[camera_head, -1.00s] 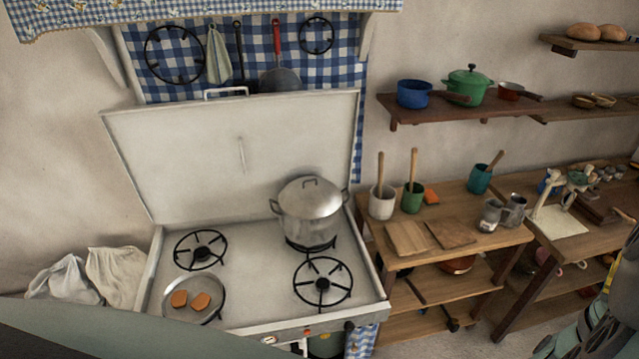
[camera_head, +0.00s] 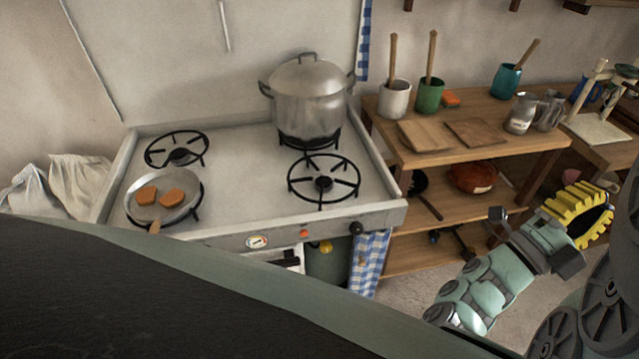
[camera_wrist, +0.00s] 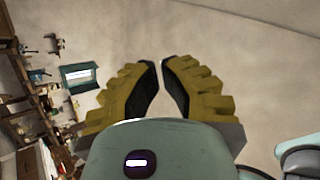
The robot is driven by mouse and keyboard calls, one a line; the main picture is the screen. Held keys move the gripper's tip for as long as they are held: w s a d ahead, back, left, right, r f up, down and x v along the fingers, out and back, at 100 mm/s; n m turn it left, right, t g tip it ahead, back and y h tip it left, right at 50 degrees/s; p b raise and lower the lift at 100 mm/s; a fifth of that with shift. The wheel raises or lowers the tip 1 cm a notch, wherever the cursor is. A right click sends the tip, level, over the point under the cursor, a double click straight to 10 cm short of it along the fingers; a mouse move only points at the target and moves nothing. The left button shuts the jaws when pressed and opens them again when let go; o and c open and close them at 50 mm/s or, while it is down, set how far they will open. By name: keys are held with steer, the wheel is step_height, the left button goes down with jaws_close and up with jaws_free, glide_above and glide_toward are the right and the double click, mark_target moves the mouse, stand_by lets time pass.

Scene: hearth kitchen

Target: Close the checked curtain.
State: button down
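A blue-and-white checked curtain (camera_head: 368,262) hangs at the right end of the stove front in the head view, below the stove top. It is gathered into a narrow strip beside a dark opening, where a green thing (camera_head: 330,262) shows. Its lower end is cut off by my own body. My gripper (camera_head: 580,212) has yellow ribbed fingers and is to the right of the curtain, apart from it. In the wrist view my gripper (camera_wrist: 160,66) is empty, with a narrow gap between its fingertips. The curtain cannot be made out in the wrist view.
The stove (camera_head: 230,210) carries a large steel pot (camera_head: 308,100) and a pan (camera_head: 178,205) with two orange-brown pieces. A wooden shelf table (camera_head: 470,155) with cups and boards stands right of the stove. Bare floor (camera_head: 410,290) lies between curtain and gripper.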

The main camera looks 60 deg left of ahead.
steer(key=a+f+g+y+b, duration=0.2)
steer(key=a+f+y+b, duration=0.15)
steer(key=f+b, duration=0.6)
steer(key=a+f+g+y+b, duration=0.15)
steer(key=a+f+b, duration=0.35)
steer(key=f, duration=0.9)
steer(key=a+f+g+y+b, duration=0.2)
steer(key=a+f+y+b, duration=0.15)
steer(key=f+b, duration=0.55)
steer(key=m+g+y+b, duration=0.1)
steer(key=g+y+b, duration=0.5)
steer(key=b, duration=1.1)
glide_toward(373, 259)
steer(key=shift+x, duration=2.1)
steer(key=shift+w+d, duration=0.1)
